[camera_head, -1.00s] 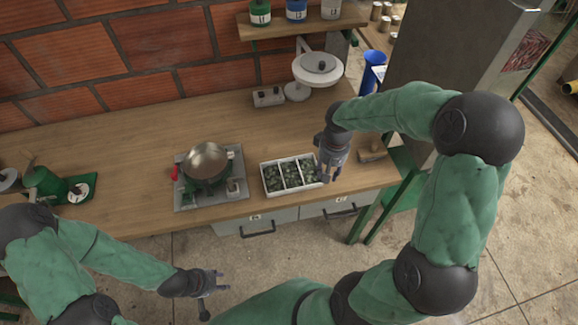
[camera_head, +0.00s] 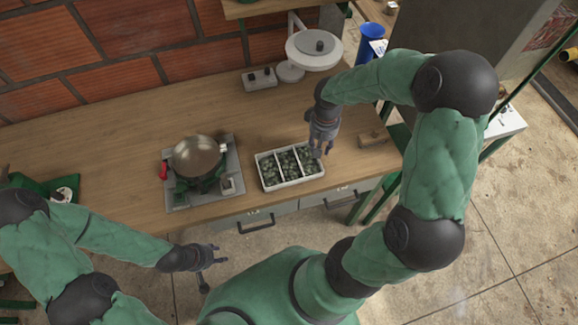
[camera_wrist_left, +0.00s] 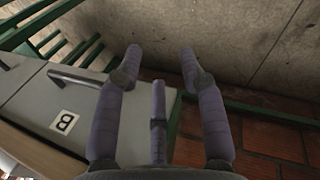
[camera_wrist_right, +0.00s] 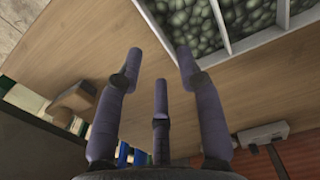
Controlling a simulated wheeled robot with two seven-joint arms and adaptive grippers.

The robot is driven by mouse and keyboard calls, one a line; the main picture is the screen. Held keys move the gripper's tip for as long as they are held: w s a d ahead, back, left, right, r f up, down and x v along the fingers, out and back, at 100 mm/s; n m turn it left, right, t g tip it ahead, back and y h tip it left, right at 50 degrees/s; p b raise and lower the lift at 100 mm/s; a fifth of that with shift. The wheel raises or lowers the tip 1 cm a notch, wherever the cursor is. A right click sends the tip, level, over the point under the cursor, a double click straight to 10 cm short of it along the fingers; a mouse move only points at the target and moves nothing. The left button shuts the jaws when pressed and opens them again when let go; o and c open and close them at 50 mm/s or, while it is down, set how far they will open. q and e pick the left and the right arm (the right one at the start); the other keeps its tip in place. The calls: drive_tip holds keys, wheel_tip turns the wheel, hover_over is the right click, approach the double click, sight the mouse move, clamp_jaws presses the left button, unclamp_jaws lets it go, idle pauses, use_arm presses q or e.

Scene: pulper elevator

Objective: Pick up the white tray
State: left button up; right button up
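The white tray (camera_head: 266,188) lies on the wooden counter, right of the stove. It has three compartments filled with dark green round pieces. It also shows at the top right of the right wrist view (camera_wrist_right: 226,46). My right gripper (camera_head: 318,152) is at the tray's right end, above the counter; its fingers are spread and nothing is between them in the right wrist view (camera_wrist_right: 160,55). Whether a finger touches the tray cannot be told. My left gripper (camera_head: 213,268) is open and empty in front of the counter, away from the tray; its fingers are spread in the left wrist view (camera_wrist_left: 160,58).
A metal pot (camera_head: 197,156) sits on the stove (camera_head: 176,198) left of the tray. A white round scale (camera_head: 314,50) stands behind. A small wooden block (camera_head: 373,139) lies to the right. Drawers with dark handles (camera_head: 256,226) are under the counter edge. The counter behind the tray is clear.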

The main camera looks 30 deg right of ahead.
drive_tip(key=f+b, duration=0.1)
drive_tip(key=f, duration=0.1)
drive_tip(key=f+b, duration=0.1)
drive_tip(key=f, duration=0.2)
drive_tip(key=shift+s+a, duration=0.1)
drive_tip(key=shift+a, duration=0.1)
drive_tip(key=shift+c, duration=0.3)
clamp_jaws()
